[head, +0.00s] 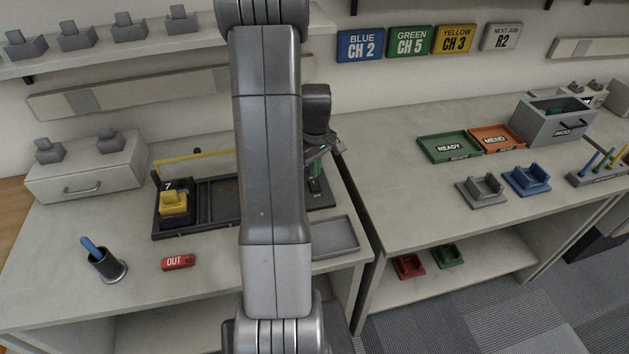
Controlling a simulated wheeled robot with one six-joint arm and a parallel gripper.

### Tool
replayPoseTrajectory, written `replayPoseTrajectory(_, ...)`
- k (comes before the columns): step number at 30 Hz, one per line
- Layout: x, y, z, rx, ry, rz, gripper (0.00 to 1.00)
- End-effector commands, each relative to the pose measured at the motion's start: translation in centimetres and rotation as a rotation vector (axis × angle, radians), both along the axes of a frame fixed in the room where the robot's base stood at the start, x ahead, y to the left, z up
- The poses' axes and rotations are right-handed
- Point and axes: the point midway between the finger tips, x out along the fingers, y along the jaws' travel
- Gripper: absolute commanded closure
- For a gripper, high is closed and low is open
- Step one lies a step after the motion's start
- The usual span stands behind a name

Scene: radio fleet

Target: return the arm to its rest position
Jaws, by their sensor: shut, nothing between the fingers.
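My arm runs vertically through the middle of the head view and hides part of the left bench. My gripper (324,152) shows just right of the upper arm link, over the back right of the left bench, above the dark tray (205,222). Its fingers are small and partly hidden. It looks shut and empty. A green item (315,170) stands just below it; I cannot tell whether they touch.
A yellow unit (173,203) sits in the dark tray. A pen cup (105,266) and a red OUT tag (178,262) are in front. The right bench holds a green READY tray (449,147), an orange MEND tray (497,139), cradles and a grey bin (553,122).

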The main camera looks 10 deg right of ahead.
Motion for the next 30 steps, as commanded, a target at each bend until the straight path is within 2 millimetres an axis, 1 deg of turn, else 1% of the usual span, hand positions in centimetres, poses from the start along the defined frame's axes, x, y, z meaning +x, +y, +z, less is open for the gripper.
replayPoseTrajectory(1, 0.0, 0.0, 0.7, 0.0, -0.001, 0.0, 1.0)
replayPoseTrajectory(6, 0.0, 0.0, 1.9, 0.0, -0.001, 0.0, 1.0)
replayPoseTrajectory(17, 0.0, 0.0, 1.9, 0.0, 0.0, 0.0, 1.0)
replayPoseTrajectory(23, 0.0, 0.0, 1.0, -0.001, 0.001, 0.0, 1.0)
replayPoseTrajectory(26, 0.0, 0.0, 0.1, 0.0, 0.001, 0.0, 1.0)
replayPoseTrajectory(30, 0.0, 0.0, -1.7, 0.0, 0.001, 0.0, 1.0)
